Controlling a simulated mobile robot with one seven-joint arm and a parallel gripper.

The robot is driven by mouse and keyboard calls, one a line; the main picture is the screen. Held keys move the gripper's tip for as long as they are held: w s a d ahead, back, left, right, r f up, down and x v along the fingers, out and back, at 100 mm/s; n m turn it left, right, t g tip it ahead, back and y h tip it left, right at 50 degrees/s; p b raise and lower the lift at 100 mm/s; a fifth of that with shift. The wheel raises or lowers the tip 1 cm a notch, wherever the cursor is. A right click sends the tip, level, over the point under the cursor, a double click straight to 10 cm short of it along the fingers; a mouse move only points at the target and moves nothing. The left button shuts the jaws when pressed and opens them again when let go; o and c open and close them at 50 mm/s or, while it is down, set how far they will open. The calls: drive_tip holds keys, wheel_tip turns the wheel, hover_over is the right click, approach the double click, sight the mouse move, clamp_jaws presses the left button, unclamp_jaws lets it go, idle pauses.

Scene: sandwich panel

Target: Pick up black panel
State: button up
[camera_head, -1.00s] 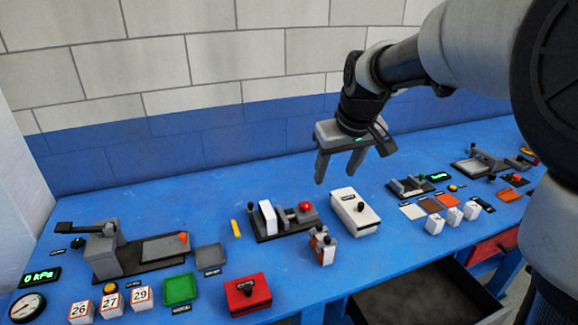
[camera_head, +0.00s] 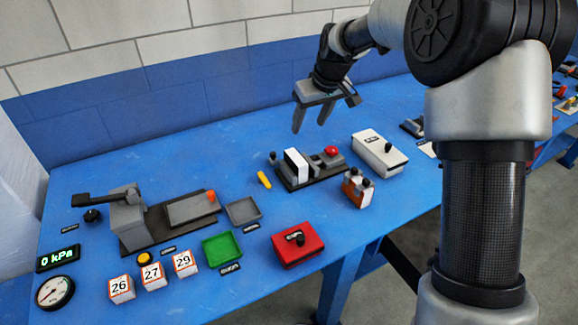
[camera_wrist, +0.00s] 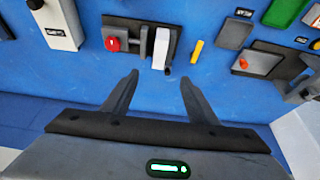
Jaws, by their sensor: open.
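I cannot make out a separate black panel for certain in either current view. My gripper (camera_head: 311,126) is open and empty, high over the back of the blue table, with its fingers pointing down. In the wrist view the two fingers (camera_wrist: 158,78) are spread apart with only blue surface between them. Beyond them is a clamp-like fixture on a dark base (camera_head: 312,178) with a white block (camera_head: 296,164) and a red button (camera_head: 331,151). A pale tile (camera_head: 427,149) and part of a dark fixture (camera_head: 413,127) show beside my arm, which hides most of that area.
A white box (camera_head: 377,152), an orange-and-white block (camera_head: 357,188) and a red box (camera_head: 297,245) stand on the table. A green tray (camera_head: 221,249), a grey tray (camera_head: 243,211), a grey press (camera_head: 128,218), numbered cubes (camera_head: 152,276) and a gauge (camera_head: 55,292) are at left.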

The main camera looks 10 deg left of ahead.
hover_over(297, 158)
drive_tip(key=s, duration=0.2)
drive_tip(key=f, duration=1.1)
drive_tip(key=shift+w+d+f, duration=0.25)
drive_tip(key=shift+d, duration=0.1)
drive_tip(key=shift+d+x, duration=0.15)
drive_tip(key=shift+x, duration=1.2)
drive_tip(key=shift+d+x, duration=0.1)
drive_tip(key=shift+x, duration=1.25)
drive_tip(key=shift+s+f, duration=0.1)
drive_tip(key=shift+s, duration=0.05)
drive_tip(key=shift+f+b, duration=0.25)
drive_tip(key=shift+b, duration=0.15)
clamp_jaws()
drive_tip(key=shift+r, duration=0.1)
